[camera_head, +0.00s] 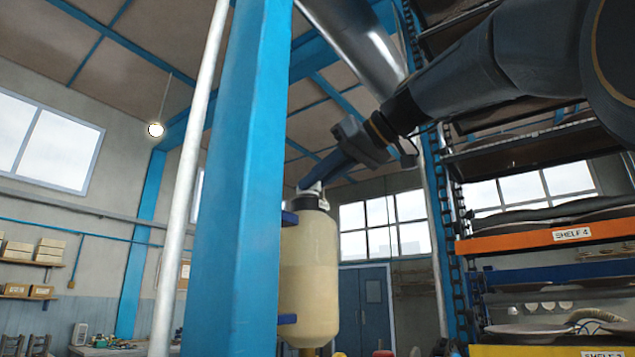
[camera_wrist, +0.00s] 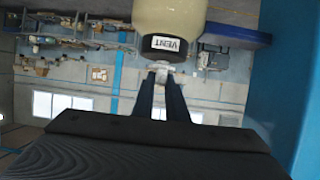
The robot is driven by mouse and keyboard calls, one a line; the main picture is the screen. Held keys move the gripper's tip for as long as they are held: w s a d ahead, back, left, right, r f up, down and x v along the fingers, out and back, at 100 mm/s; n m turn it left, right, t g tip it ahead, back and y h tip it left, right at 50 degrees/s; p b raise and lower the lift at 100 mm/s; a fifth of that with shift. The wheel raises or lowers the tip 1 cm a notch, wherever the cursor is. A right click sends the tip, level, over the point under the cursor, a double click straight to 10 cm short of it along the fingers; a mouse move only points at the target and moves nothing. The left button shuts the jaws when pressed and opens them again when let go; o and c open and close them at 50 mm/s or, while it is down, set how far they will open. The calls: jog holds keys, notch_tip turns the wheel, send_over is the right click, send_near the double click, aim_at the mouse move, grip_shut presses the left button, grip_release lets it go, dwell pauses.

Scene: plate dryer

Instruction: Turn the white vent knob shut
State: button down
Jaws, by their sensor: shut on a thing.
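The white vent knob (camera_wrist: 160,67) sits at the black cap of a cream tank and lies between my fingertips in the wrist view. In the head view the knob (camera_head: 312,188) shows as a small pale piece on top of the tank (camera_head: 308,275). A label reading VENT (camera_wrist: 165,44) is on the black cap beside the knob. My gripper (camera_wrist: 160,75) is shut on the knob; in the head view my gripper (camera_head: 318,178) reaches down to it from the upper right. The fingers partly hide the knob, so its exact turn angle cannot be told.
A rack with an orange SHELF 4 beam (camera_head: 520,242) stands at the right. A pale pipe (camera_head: 190,170) runs left of the column.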

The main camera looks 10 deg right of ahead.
jog(key=m+t+h, duration=0.1)
jog(key=m+t+h+b, duration=0.1)
jog(key=shift+s+a+m+h, duration=0.2)
jog(key=shift+a+m+h, duration=0.15)
jog(key=shift+m+h, duration=0.05)
jog(key=shift+s+a+m+t+h, duration=0.15)
jog(key=shift+m+t+h, duration=0.55)
jog(key=shift+m+h, duration=0.85)
jog(key=shift+a+m+h+p, duration=0.1)
jog(key=shift+m+h+p, duration=0.15)
jog(key=shift+h+p, duration=0.1)
jog(key=shift+m+h, duration=0.4)
jog(key=shift+h, duration=0.1)
jog(key=c, duration=1.8)
grip_release()
jog(key=shift+o, duration=0.2)
